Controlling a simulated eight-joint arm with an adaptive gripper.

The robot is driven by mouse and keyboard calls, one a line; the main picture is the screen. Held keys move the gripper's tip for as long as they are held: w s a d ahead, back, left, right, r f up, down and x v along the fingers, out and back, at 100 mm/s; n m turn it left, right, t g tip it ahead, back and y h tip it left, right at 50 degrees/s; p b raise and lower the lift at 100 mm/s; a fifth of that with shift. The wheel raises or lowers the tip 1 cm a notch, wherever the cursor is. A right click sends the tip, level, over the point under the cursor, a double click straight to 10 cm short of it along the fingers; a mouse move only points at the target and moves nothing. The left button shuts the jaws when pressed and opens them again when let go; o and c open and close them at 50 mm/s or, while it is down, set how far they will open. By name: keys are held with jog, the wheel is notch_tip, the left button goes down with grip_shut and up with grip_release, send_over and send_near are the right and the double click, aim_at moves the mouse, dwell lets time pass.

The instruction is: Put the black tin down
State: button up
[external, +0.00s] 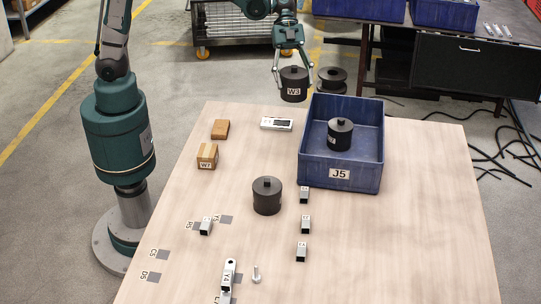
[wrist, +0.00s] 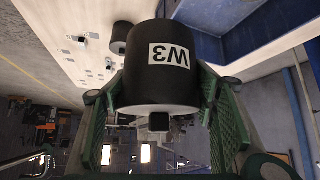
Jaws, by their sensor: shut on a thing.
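My gripper (external: 293,84) is shut on a black tin (external: 293,92) with a white W3 label. It holds the tin in the air, seen against the floor beyond the table's far edge. In the wrist view the W3 tin (wrist: 160,85) sits between the two green fingers, its label upside down. A second black tin (external: 267,200) with a knob on its lid stands upright on the table (external: 420,240). A third black tin (external: 340,140) stands inside the blue bin marked J5 (external: 340,179).
A brown block (external: 220,129), a labelled box (external: 207,157) and a white device (external: 277,124) lie left of the bin. Several small metal brackets (external: 304,224) and a bolt (external: 257,274) lie nearer the front. The table's right side is clear. A black spool (external: 332,80) shows behind the bin.

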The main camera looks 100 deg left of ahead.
jog(key=w+d+f+m+g+p, duration=0.1)
jog(key=w+d, duration=0.1)
jog(key=w, duration=0.9)
jog(key=w+d+f+p, duration=0.1)
jog(key=w, duration=0.9)
jog(key=shift+f, duration=2.25)
jog(key=shift+f, duration=0.15)
notch_tip(320, 180, down, 13)
jog(key=b, duration=0.2)
jog(key=shift+f, duration=0.15)
jog(key=shift+f+b, duration=0.65)
jog(key=shift+f, duration=1.55)
jog(key=shift+f, duration=0.1)
jog(key=o, duration=1.2)
